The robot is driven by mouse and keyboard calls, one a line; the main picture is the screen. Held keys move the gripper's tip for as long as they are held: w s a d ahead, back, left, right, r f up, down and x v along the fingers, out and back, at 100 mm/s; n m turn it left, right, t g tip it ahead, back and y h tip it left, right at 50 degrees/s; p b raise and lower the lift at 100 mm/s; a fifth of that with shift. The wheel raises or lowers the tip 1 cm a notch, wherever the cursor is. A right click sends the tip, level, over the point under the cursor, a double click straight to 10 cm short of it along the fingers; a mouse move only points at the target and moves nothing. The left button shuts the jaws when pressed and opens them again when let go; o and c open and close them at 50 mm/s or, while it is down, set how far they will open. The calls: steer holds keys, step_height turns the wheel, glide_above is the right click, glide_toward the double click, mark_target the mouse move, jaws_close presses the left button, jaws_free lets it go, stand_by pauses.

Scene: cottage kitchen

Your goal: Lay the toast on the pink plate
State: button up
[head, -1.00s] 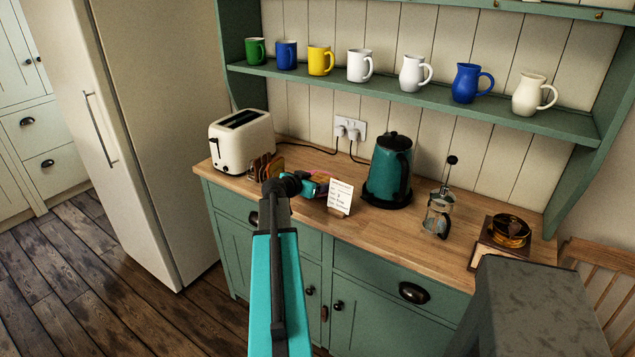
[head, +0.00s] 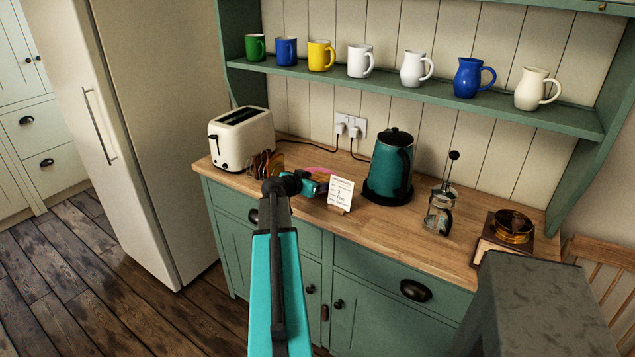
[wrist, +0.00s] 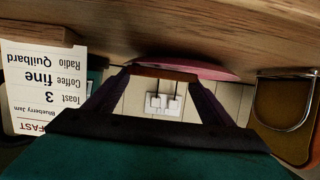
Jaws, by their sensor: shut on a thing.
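In the wrist view, which shows the room upside down, my gripper (wrist: 162,80) is shut on a slice of toast (wrist: 160,74), seen edge-on as a thin brown strip between the fingertips. The pink plate (wrist: 205,71) lies on the worktop just beyond the toast; I cannot tell whether they touch. In the head view, only a pink sliver of the plate (head: 321,170) shows behind my teal gripper (head: 322,186). The held toast is not clear there.
A rack with toast (head: 266,164) stands left of my gripper, before the cream toaster (head: 240,138). A written card (head: 340,194) stands close on the right. The teal kettle (head: 390,165), cafetiere (head: 440,207) and grinder (head: 505,238) are farther right. The worktop front is clear.

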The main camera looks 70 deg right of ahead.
steer(key=o, duration=0.4)
steer(key=shift+c, duration=0.2)
steer(key=shift+r+p, duration=0.25)
steer(key=shift+p, duration=0.2)
steer(key=shift+r+p, duration=0.4)
steer(key=shift+p, duration=0.35)
steer(key=shift+a, duration=0.25)
steer(key=b+v, duration=0.3)
steer(key=v, duration=0.8)
steer(key=shift+a, duration=0.25)
steer(key=shift+w, duration=0.1)
